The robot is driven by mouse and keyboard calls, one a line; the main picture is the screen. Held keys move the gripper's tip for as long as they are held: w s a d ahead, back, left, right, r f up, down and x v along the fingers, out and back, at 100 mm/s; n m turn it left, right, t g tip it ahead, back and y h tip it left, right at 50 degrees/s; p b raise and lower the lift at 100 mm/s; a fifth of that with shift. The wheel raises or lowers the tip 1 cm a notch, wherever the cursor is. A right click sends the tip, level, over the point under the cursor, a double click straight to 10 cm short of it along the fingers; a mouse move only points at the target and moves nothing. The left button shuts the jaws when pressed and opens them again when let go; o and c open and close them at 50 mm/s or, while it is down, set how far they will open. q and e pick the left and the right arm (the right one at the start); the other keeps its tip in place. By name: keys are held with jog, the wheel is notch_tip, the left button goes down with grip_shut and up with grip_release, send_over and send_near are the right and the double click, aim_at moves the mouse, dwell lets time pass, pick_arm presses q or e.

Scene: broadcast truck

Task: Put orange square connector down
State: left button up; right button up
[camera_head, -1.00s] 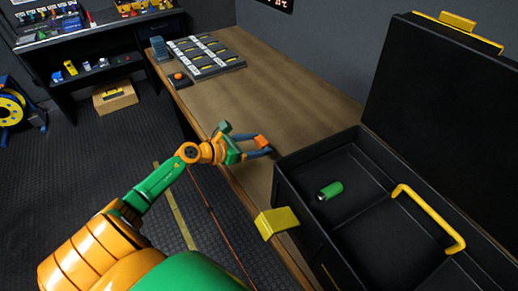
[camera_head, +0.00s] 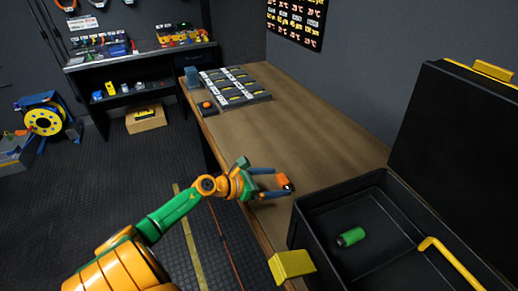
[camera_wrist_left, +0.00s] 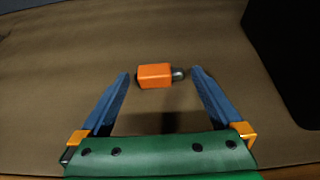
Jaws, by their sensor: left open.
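The orange square connector (camera_head: 283,181) lies on the brown worktop, near its front edge and left of the black case. In the left wrist view the orange connector (camera_wrist_left: 154,75) lies on its side with a dark end pointing right. My left gripper (camera_head: 275,184) is low over the worktop with its blue fingers open around the connector. In the left wrist view the fingers of my left gripper (camera_wrist_left: 161,76) stand either side of it, with a small gap at each end. My right gripper is not in view.
An open black case (camera_head: 300,206) with a yellow latch (camera_head: 291,265) stands at right, holding a green cylinder (camera_head: 350,237). A panel of grey modules (camera_head: 235,87) and a red button box (camera_head: 207,106) sit at the far end. The worktop (camera_head: 305,125) between is clear.

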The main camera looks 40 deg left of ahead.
pick_arm(q)
jog(key=v, duration=1)
jog(key=shift+s+a+r+b, duration=0.1)
jog(key=shift+s+b, duration=0.2)
jog(key=shift+b, duration=0.05)
